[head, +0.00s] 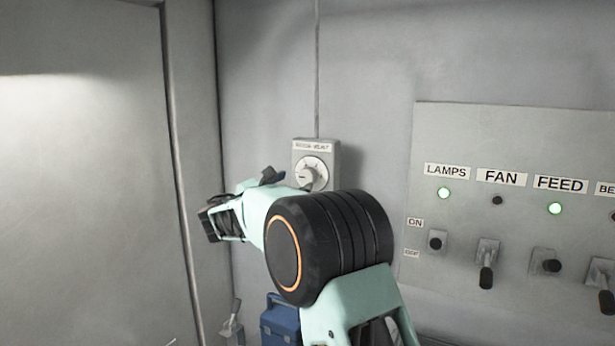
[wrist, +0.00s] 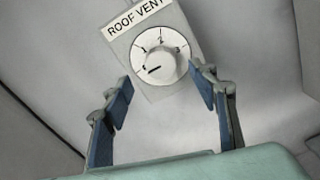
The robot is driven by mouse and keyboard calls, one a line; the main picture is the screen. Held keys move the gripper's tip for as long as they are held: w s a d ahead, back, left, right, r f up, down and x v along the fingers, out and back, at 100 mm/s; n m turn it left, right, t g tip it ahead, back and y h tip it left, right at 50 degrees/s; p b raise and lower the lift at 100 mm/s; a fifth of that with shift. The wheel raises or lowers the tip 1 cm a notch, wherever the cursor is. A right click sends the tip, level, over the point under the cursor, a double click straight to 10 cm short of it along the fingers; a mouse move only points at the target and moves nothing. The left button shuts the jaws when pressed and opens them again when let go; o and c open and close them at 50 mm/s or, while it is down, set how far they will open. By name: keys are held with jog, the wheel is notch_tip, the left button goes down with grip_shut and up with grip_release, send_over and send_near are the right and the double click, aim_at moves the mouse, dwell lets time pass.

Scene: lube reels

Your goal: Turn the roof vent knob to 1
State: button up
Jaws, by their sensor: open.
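The roof vent box (head: 301,150) is a small grey box on the wall, with a white dial and a round knob (head: 312,174). In the wrist view the ROOF VENT label sits above the white knob (wrist: 154,68). The dial around it has small numbers, only partly legible. The knob's dark mark points to the lower left, below the numbers at the top of the dial. My gripper (wrist: 160,76) is open, its blue-padded fingers on either side of the knob's lower part, with gaps showing. In the head view my arm partly covers the box's lower edge.
A switch panel (head: 510,130) with LAMPS, FAN and FEED labels and several switches is on the wall to the right. LAMPS and FEED lights are green. A blue case (head: 281,322) stands below my arm. A door frame (head: 180,150) is at left.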

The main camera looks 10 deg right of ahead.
aim_at(305, 176)
jog(key=p+x, duration=0.1)
jog(key=x, duration=0.6)
jog(key=shift+w+d+p, duration=0.1)
jog(key=shift+w+p, duration=0.05)
jog(key=shift+p, duration=0.15)
jog(key=shift+c, duration=0.6)
jog(key=c, duration=1)
jog(key=shift+c, duration=0.2)
